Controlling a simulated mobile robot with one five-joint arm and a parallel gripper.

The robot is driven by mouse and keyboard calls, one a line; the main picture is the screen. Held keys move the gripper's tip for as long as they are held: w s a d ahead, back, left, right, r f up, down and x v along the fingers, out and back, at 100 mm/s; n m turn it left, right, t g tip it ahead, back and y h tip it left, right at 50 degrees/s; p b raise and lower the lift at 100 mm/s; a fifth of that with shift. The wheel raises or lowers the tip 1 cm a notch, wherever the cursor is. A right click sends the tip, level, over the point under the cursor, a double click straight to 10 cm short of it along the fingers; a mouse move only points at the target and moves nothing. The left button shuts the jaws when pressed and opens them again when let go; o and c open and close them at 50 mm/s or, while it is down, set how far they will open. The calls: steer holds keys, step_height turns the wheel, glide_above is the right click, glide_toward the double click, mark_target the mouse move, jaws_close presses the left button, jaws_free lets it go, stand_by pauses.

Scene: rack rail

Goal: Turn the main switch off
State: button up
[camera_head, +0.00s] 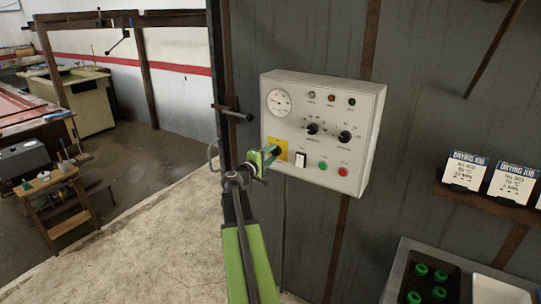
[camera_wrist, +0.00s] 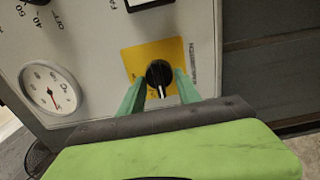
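The main switch (camera_wrist: 159,74) is a round black knob on a yellow plate (camera_wrist: 138,56) in the wrist view. Its white pointer mark faces down in that picture, toward my gripper. My gripper (camera_wrist: 160,80) has its green fingers apart, one on each side of the knob, with small gaps showing. I cannot tell whether the fingertips overlap the knob in depth. In the head view my gripper (camera_head: 271,153) is at the lower left of the white control box (camera_head: 325,102). It hides the knob there, and only part of the yellow plate shows.
The box also carries a dial gauge (camera_head: 279,102), two black knobs, a white rocker switch (camera_head: 299,160), a green button (camera_head: 323,166) and a red button (camera_head: 343,172). A bar handle (camera_head: 232,112) is left of the box. A card shelf (camera_head: 480,203) and tray are at right.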

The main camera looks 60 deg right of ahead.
steer(key=o, duration=0.3)
steer(key=shift+o, duration=0.2)
steer(key=a, duration=1.7)
steer(key=shift+a, duration=0.25)
